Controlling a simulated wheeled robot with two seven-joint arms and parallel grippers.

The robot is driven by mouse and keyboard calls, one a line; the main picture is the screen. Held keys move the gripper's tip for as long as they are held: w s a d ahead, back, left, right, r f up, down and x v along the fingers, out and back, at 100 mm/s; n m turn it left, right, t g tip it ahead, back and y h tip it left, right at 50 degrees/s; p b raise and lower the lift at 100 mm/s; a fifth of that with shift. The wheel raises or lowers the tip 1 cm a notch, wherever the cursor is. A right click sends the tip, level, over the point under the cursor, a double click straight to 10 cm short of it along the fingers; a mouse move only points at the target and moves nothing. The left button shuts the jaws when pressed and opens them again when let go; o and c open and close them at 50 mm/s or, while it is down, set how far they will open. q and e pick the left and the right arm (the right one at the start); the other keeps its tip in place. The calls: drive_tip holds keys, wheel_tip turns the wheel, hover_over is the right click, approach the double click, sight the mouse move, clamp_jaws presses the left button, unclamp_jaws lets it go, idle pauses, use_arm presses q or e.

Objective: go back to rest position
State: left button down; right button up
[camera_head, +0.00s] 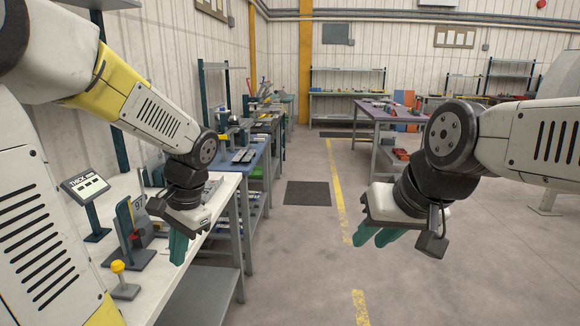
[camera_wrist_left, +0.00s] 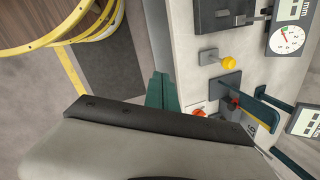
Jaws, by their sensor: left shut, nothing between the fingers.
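My left gripper (camera_head: 178,248) hangs with green fingers pointing down beside the front edge of the white workbench (camera_head: 220,192) in the head view. Its fingers are together and empty. In the left wrist view the green fingers (camera_wrist_left: 163,92) are seen close together against the bench's edge. My right gripper (camera_head: 373,238) hangs over open floor at the right. Its two green fingers show a gap between them and nothing in it.
On the bench stand a yellow-topped button post (camera_head: 124,280), a blue-grey gauge stand (camera_head: 128,228) and a display (camera_head: 84,186). A purple-topped table (camera_head: 380,112) stands further back. A dark mat (camera_head: 308,194) and yellow line lie on the clear floor between.

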use_arm(q)
drive_tip(key=s+d+r+n+t+h, duration=0.5)
drive_tip(key=s+d+r+t, duration=0.1)
drive_tip(key=d+r, duration=0.3)
drive_tip(key=shift+s, duration=0.3)
